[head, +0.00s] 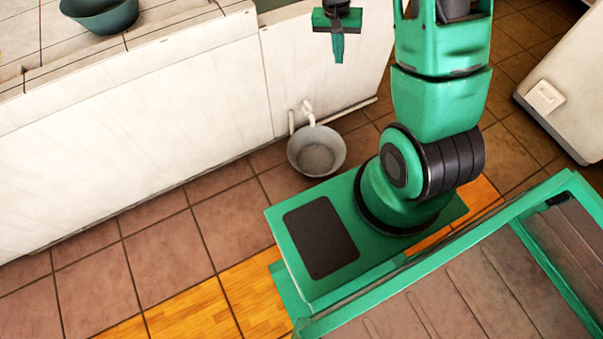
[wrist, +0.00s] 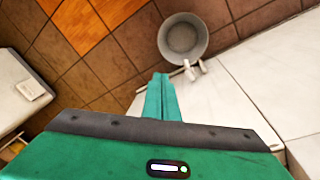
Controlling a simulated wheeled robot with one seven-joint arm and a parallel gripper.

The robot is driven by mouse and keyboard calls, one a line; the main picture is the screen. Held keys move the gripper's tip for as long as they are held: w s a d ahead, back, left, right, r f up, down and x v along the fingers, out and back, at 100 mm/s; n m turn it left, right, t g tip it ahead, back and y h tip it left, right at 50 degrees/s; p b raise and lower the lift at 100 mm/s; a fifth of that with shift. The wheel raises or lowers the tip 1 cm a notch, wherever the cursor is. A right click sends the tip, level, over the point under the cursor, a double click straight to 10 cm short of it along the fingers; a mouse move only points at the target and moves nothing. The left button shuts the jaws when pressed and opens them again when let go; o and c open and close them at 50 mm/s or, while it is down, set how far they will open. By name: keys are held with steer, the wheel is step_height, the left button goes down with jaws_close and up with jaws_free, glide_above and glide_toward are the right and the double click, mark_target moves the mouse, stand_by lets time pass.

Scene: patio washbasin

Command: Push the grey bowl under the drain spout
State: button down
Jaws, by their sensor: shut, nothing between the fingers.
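The grey bowl (head: 316,152) stands upright and looks empty on the tiled floor, close to the white basin wall. The white drain spout (head: 308,112) comes out of the wall base, and its end shows at the bowl's back rim. In the wrist view the bowl (wrist: 184,38) lies beyond the fingertips, with the spout (wrist: 190,72) at its near rim. My gripper (head: 339,50) points down, shut and empty, well above the floor and apart from the bowl. Its closed fingers also show in the wrist view (wrist: 161,95).
A green bowl (head: 101,14) sits on the tiled counter at upper left. A white cabinet (head: 570,90) stands at the right. A thin pipe (head: 352,108) runs along the wall base. Open brown floor tiles (head: 160,255) lie left of the grey bowl.

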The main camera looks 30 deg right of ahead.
steer(key=w+a+f, duration=0.1)
steer(key=a+f, duration=0.2)
steer(key=f, duration=0.6)
steer(key=w+a+f+m, duration=0.1)
steer(key=w+a+f, duration=0.1)
steer(key=f, duration=0.7)
steer(key=w+a+f, duration=0.1)
steer(key=a+f, duration=0.2)
steer(key=f, duration=0.6)
steer(key=s+a+f+m+y, duration=0.1)
steer(key=s+a+f, duration=0.25)
steer(key=f, duration=0.45)
steer(key=s+a+f, duration=0.3)
steer(key=s+f, duration=0.1)
steer(key=f, duration=0.5)
steer(key=s+a+f+m+y, duration=0.1)
steer(key=s+a+f, duration=0.25)
steer(key=f, duration=0.45)
steer(key=w+d+f, duration=0.2)
steer(key=d+f, duration=0.1)
steer(key=f, duration=0.7)
steer(key=shift+w+d, duration=0.15)
steer(key=shift+d, duration=0.25)
